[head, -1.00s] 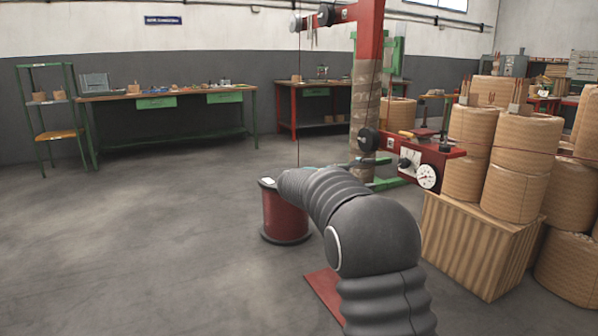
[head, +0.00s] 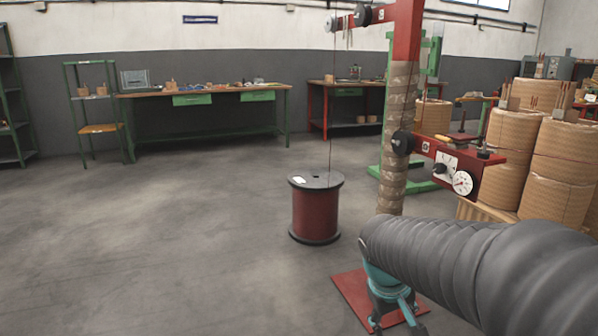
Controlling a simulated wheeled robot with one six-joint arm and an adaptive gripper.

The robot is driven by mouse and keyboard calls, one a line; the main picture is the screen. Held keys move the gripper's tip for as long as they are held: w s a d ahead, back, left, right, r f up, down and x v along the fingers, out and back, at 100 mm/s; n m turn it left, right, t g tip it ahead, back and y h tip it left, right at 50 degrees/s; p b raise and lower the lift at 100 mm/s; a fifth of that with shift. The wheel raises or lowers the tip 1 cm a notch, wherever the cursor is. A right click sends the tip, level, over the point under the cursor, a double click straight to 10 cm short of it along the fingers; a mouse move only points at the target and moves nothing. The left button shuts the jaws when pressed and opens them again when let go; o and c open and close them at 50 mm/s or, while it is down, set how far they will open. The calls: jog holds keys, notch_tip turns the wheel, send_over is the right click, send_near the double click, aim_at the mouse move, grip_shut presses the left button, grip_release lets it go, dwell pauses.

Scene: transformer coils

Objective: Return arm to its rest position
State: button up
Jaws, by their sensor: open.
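My arm in its dark grey ribbed sleeve (head: 470,262) reaches in from the lower right in the head view. Its teal end, my gripper (head: 393,316), points down in front of the red plate on the floor. The fingers look apart and I see nothing between them. The arm's sleeve hides part of the red plate and the foot of the winding machine.
A red wire spool (head: 316,212) stands on the floor left of my arm. The winding machine's post (head: 396,140) rises behind the arm, with a red gauge box (head: 455,172). Wrapped coils (head: 558,165) crowd the right. The left floor is clear.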

jog(key=s+a+r+m+t+y, duration=0.1)
jog(key=s+r, duration=0.1)
jog(key=s, duration=0.5)
jog(key=s+a+r+m+t+y, duration=0.1)
jog(key=s+r+t, duration=0.1)
jog(key=s, duration=0.5)
jog(key=shift+s+a+r+m+y+p, duration=0.2)
jog(key=shift+s+r+m+y+p, duration=0.1)
jog(key=shift+m+y+p, duration=0.1)
